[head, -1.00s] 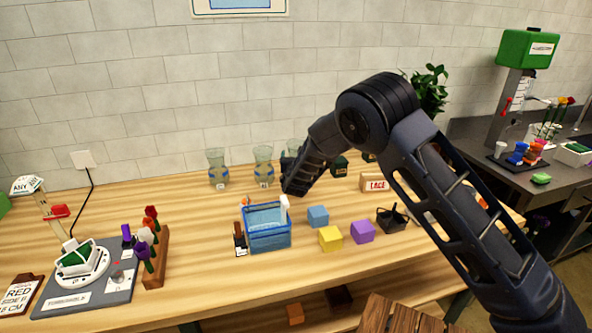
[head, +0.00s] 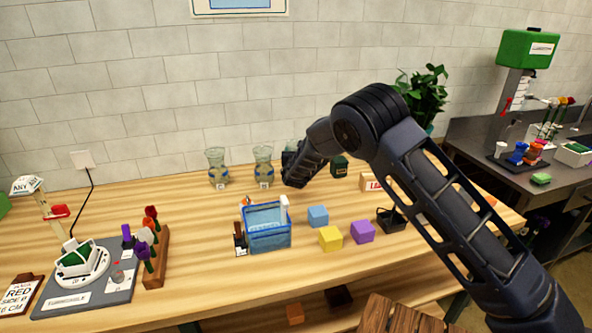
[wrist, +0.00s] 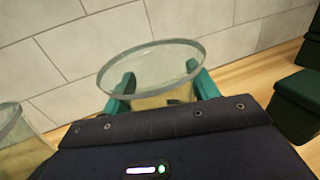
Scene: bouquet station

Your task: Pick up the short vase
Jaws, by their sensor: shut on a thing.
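A clear glass vase (wrist: 150,68) with a grey-green rim stands between the two teal fingers of my gripper (wrist: 162,88) in the wrist view. The fingers are shut on it from both sides. In the head view my dark wrist (head: 303,168) hides most of that vase and the fingers; only a bit near the wall shows. I cannot read a size label on the held vase. Two other clear vases stand to its left in the head view: a near one (head: 263,166) and a farther one (head: 217,167). Part of one shows at the wrist view's left edge (wrist: 15,140).
Dark green boxes (wrist: 300,95) stand close on the right of the held vase. A blue basket (head: 268,228) and blue, yellow and purple cubes (head: 362,231) lie nearer the table's front. The tiled wall (head: 130,100) is right behind the vases.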

